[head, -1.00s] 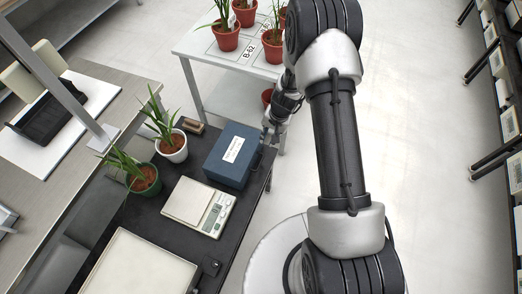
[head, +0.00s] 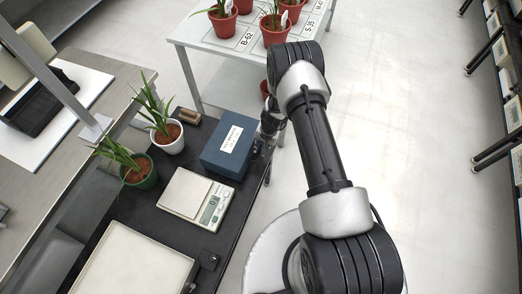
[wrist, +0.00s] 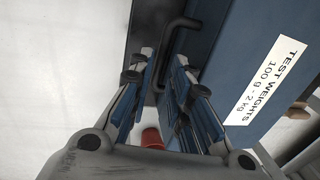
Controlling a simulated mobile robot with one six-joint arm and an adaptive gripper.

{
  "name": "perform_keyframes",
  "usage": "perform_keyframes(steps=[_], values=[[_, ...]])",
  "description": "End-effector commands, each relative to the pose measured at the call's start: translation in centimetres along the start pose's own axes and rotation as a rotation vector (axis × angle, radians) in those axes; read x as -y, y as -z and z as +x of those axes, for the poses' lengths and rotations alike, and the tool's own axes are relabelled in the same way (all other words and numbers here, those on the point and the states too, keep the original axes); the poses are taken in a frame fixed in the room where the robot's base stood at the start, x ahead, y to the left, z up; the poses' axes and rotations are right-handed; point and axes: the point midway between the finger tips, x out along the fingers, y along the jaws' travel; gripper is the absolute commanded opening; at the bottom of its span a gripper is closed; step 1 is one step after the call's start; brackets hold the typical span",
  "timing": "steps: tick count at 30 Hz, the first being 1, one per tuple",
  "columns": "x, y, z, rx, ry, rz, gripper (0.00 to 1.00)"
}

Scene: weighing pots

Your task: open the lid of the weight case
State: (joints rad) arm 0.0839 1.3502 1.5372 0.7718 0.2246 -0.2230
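The weight case is a blue box (head: 217,158) with a white label, standing shut on the black bench top. In the wrist view the case (wrist: 225,50) fills the upper right, with its "TEST WEIGHTS 100 g - 2 kg" label (wrist: 267,80). A black bent handle (wrist: 176,24) sticks out from its side. My gripper (wrist: 163,57) has its fingers apart, with part of the handle showing between the fingertips. I cannot tell whether either finger touches it. In the head view my gripper (head: 262,142) is at the right side of the case, partly hidden by my arm.
A scale (head: 184,193) stands just in front of the case. A white-potted plant (head: 168,138), a green-potted plant (head: 140,172) and a small brown block (head: 189,116) are to the left. A white table (head: 190,36) with red pots stands behind. Open floor lies right.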

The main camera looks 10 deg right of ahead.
Motion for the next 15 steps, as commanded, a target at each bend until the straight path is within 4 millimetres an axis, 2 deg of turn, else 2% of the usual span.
perform_keyframes(steps=[1,5,15], values=[[0.0,0.0,0.8,0.001,0.0,0.0,0.18],[0.0,0.0,1.6,0.0,0.0,0.0,0.18],[0.0,0.0,1.8,0.0,0.0,0.0,0.17]])
